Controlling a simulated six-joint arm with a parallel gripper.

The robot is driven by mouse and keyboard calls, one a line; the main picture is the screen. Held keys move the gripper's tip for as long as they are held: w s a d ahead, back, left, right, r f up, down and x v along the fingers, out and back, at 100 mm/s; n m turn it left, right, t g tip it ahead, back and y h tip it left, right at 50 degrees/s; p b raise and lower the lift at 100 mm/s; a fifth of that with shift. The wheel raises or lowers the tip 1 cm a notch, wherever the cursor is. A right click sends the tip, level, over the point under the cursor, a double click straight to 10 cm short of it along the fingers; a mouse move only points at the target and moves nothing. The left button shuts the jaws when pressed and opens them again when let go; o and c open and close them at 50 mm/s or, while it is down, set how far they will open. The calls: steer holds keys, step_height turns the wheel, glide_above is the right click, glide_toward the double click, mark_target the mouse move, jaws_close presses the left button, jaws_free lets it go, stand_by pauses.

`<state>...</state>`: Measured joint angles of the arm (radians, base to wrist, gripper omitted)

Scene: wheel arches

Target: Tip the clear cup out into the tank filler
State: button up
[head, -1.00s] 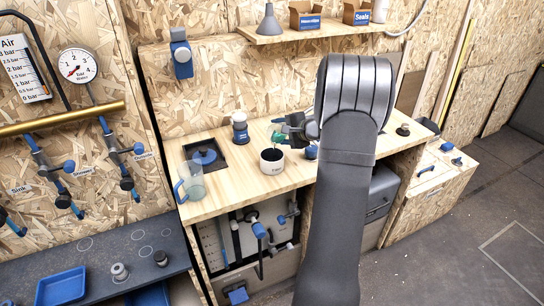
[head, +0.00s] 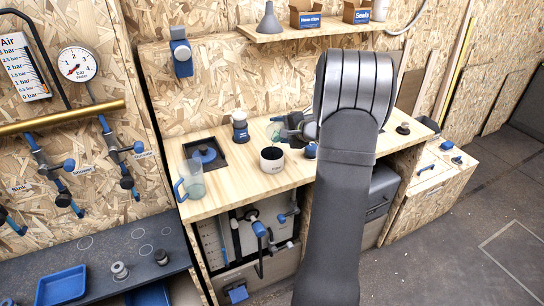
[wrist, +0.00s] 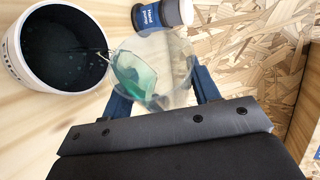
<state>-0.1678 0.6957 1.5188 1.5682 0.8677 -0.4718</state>
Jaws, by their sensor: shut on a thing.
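My gripper (wrist: 160,95) is shut on the clear cup (wrist: 178,62), with a blue finger on each side of it. The cup is tilted to the left in the wrist view and holds some green liquid (wrist: 135,78), which lies toward its lip. The tank filler, a white round pot (wrist: 75,82) with a dark opening, is just left of the cup, and the cup's lip is over its near edge. In the head view the pot (head: 271,163) stands on the bench, with the cup (head: 276,133) above and behind it. My arm partly hides my gripper (head: 290,131) there.
A white and blue hand pump (wrist: 160,14) stands close behind the cup; it also shows in the head view (head: 240,128). A clear jug (head: 192,182) with a blue handle stands at the bench's left front. A blue knob (head: 205,155) sits in a dark square recess.

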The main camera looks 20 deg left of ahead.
mark_target(269, 127)
steer(key=shift+s, duration=0.1)
steer(key=shift+r+n+t+p, duration=0.25)
steer(key=shift+n+t+p, duration=0.15)
steer(key=shift+n, duration=0.1)
steer(key=shift+s+r, duration=0.1)
steer(key=shift+s+n+t, duration=0.1)
steer(key=shift+n+t, duration=0.2)
steer(key=shift+s+f+n+t+y, duration=0.2)
steer(key=shift+f+n+t+y, duration=0.1)
steer(key=shift+f+n+t, duration=0.15)
steer(key=shift+s+a+r+n+t+y+p, duration=0.1)
steer(key=shift+s+r+n+t+y+p, duration=0.3)
steer(key=shift+s+n+t, duration=0.45)
steer(key=n, duration=0.1)
steer(key=n+y, duration=0.1)
steer(key=shift+s+r+n+t, duration=0.2)
steer(key=shift+s+n+t, duration=0.15)
steer(key=shift+n+t, duration=0.05)
steer(key=shift+w+f+m+g+h, duration=0.1)
steer(key=shift+w+m+g+h, duration=0.2)
steer(key=shift+w+m+g, duration=0.55)
steer(key=shift+f+m+h, duration=0.25)
steer(key=shift+m+h, duration=0.05)
steer(key=shift+m, duration=0.35)
